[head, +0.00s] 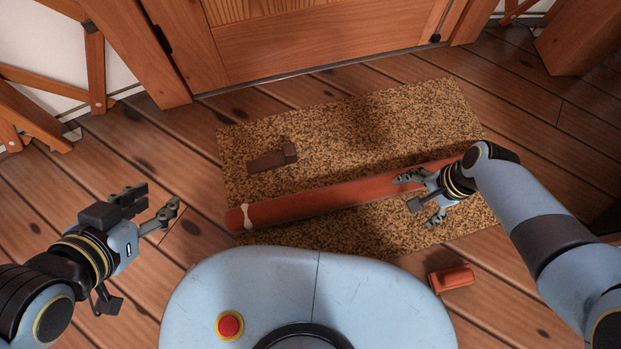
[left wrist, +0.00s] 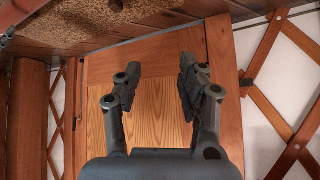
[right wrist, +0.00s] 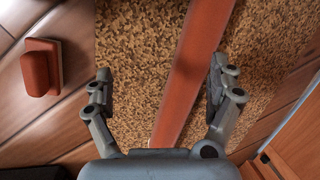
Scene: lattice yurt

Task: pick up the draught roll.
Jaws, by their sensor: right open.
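The draught roll (head: 330,201) is a long reddish-orange tube with a pale tie near its left end. It lies across the speckled brown mat (head: 400,110). My right gripper (head: 418,200) is over the roll's right part. In the right wrist view the roll (right wrist: 195,70) runs between the open fingers (right wrist: 162,90), closer to the right-hand one; I cannot tell if that finger touches it. My left gripper (head: 160,204) is open and empty over the plank floor, left of the mat. In the left wrist view its fingers (left wrist: 157,80) are apart with the door behind them.
A dark brown wedge-like block (head: 272,159) lies on the mat behind the roll. A small red-orange block (head: 452,278) lies on the floor off the mat's front right, also in the right wrist view (right wrist: 40,70). A wooden door (head: 320,35) stands behind.

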